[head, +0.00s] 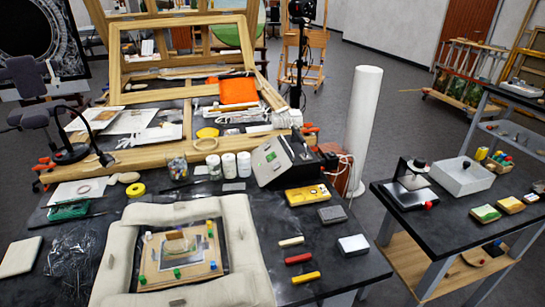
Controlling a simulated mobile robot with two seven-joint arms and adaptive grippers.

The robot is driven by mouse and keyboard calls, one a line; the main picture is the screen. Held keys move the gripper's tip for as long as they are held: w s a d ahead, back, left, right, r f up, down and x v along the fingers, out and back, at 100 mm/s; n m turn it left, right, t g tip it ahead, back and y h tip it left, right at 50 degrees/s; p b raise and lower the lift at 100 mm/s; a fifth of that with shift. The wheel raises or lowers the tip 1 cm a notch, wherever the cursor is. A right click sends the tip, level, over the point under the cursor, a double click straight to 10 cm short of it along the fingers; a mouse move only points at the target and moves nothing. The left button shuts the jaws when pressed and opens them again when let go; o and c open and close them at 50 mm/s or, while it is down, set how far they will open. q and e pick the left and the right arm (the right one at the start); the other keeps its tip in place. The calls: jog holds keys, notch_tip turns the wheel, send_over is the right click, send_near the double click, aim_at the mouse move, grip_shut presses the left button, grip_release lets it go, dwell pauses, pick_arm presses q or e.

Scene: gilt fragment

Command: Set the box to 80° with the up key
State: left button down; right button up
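The box with a pale grey sloped front (285,160) and dark sides stands on the black table, right of the white jars. It looks turned at an angle. A small green patch that looks like a display (271,157) is on its front. Small dark marks lie below the patch. The up key and any reading are too small to make out. Neither of my grippers shows in the head view.
A yellow case (307,195) and grey block (332,214) lie in front of the box. White jars (228,165) stand left of it, and a tall white cylinder (363,130) rises behind it to the right. A padded frame (240,250) fills the table's front middle.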

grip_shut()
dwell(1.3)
